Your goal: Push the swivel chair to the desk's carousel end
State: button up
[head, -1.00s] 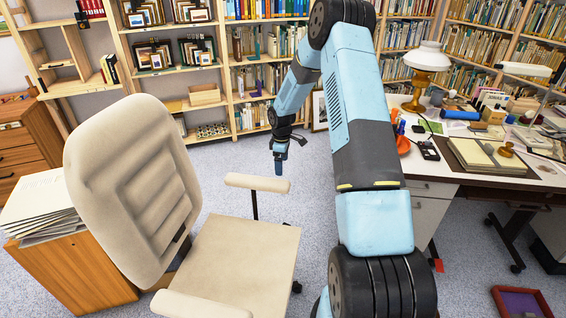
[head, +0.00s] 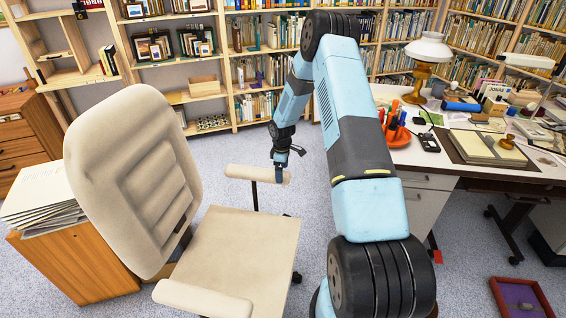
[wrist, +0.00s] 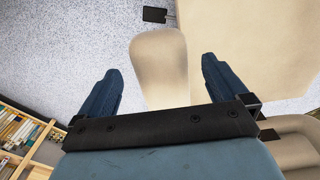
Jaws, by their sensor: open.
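The cream swivel chair (head: 245,250) stands at the left front, its tall back to the left and its seat facing right. My gripper (head: 280,176) is at the right end of the chair's far armrest (head: 250,174). In the wrist view the open fingers (wrist: 161,66) stand on either side of that armrest (wrist: 160,50), with space beside each; I cannot tell whether anything touches. The desk (head: 520,178) stands at the right. An orange carousel (head: 398,135) holding pens is at its left end, partly hidden by my arm.
A wooden cabinet (head: 80,265) with stacked papers is close behind the chair's back. Bookshelves (head: 190,95) line the far wall. A purple-lined red tray (head: 522,300) lies on the floor at the right. Grey carpet (head: 225,150) is clear beyond the chair.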

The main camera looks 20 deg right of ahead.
jog(key=shift+f, duration=2.5)
jog(key=shift+c, duration=0.4)
grip_shut()
